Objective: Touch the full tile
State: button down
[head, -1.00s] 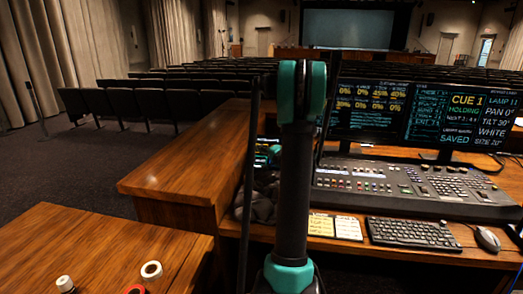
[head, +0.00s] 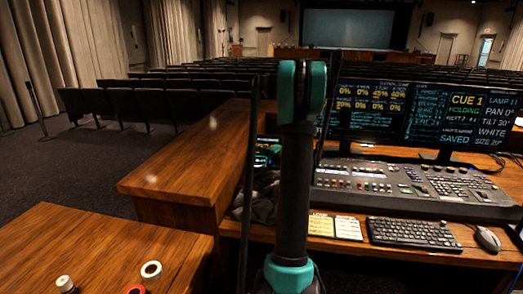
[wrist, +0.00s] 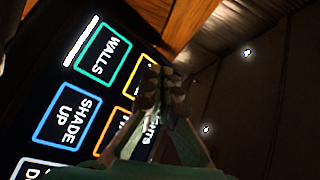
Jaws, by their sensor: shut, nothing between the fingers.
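In the wrist view a dark touch panel shows several outlined tiles. The green tile (wrist: 104,55) reads WALLS and the blue tile (wrist: 68,116) reads SHADE UP. A yellow-edged tile (wrist: 136,88) and an orange-edged tile (wrist: 111,132) are partly covered by my gripper. A pale blue tile is cut off at the lower left. No tile can be read as FULL; the covered labels are unclear. My gripper (wrist: 162,76) is shut and empty, its tips over the yellow tile's side of the panel. Whether they touch the panel I cannot tell. The head view does not show the fingertips.
In the head view a lighting console (head: 400,185), monitors (head: 462,120), a keyboard (head: 412,233) and a mouse (head: 487,239) sit on the right. A wooden ledge (head: 185,165) lies left of my arm.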

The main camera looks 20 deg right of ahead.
dwell(0.3)
jog(key=shift+w+d+f, duration=0.2)
jog(key=shift+w+d, duration=0.05)
jog(key=shift+w, duration=0.1)
jog(key=shift+w+d+f, duration=0.1)
jog(key=shift+w+d, duration=0.05)
jog(key=shift+w, duration=0.05)
dwell(0.6)
jog(key=shift+s, duration=0.1)
dwell(0.4)
jog(key=shift+s+a+r, duration=0.3)
jog(key=shift+s+a, duration=0.1)
jog(key=shift+s, duration=0.05)
jog(key=s+a+r, duration=0.1)
jog(key=s, duration=0.1)
jog(key=s+a+r, duration=0.1)
jog(key=shift+s+a+r, duration=0.2)
jog(key=shift+s, duration=0.15)
dwell(0.9)
